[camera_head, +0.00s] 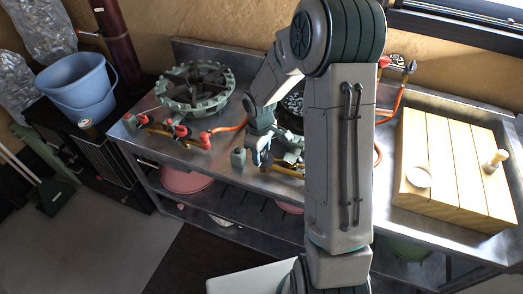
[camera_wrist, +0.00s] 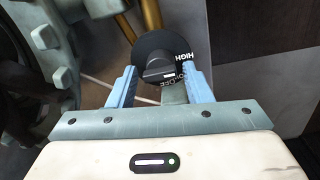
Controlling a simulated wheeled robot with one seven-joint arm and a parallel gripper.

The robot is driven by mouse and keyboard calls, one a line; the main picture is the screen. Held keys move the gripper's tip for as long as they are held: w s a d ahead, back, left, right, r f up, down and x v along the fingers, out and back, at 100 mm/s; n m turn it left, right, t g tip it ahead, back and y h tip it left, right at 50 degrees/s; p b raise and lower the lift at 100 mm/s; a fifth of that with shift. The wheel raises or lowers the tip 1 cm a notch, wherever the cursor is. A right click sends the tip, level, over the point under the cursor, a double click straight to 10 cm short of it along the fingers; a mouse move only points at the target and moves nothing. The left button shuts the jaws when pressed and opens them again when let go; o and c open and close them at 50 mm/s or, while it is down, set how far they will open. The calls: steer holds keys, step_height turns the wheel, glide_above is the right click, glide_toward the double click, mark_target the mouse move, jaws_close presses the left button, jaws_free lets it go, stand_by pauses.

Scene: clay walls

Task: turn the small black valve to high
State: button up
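The small black valve (camera_wrist: 157,68) shows in the wrist view as a round black knob with a raised bar across its middle. White lettering on its dial reads HIGH at the right, with another word, apparently CLOSE, at the lower right. My gripper (camera_wrist: 159,72) is open, with one blue finger at the left side of the knob and one at the right. I cannot tell whether the fingers touch it. In the head view my gripper (camera_head: 259,154) is low over the front of the metal counter, and the valve cannot be made out there.
A cast burner (camera_head: 195,88) with red-handled valves (camera_head: 181,131) stands left on the metal counter (camera_head: 222,166). A second burner (camera_head: 293,103) is partly behind my arm. A slatted wooden board (camera_head: 452,160) lies right. A blue bucket (camera_head: 78,88) stands left of the counter.

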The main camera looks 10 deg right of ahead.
mark_target(261, 155)
stand_by(0.3)
step_height(261, 155, up, 14)
steer(key=shift+s+a+f, duration=0.15)
steer(key=shift+s+a, duration=0.1)
steer(key=shift+s, duration=0.05)
stand_by(0.5)
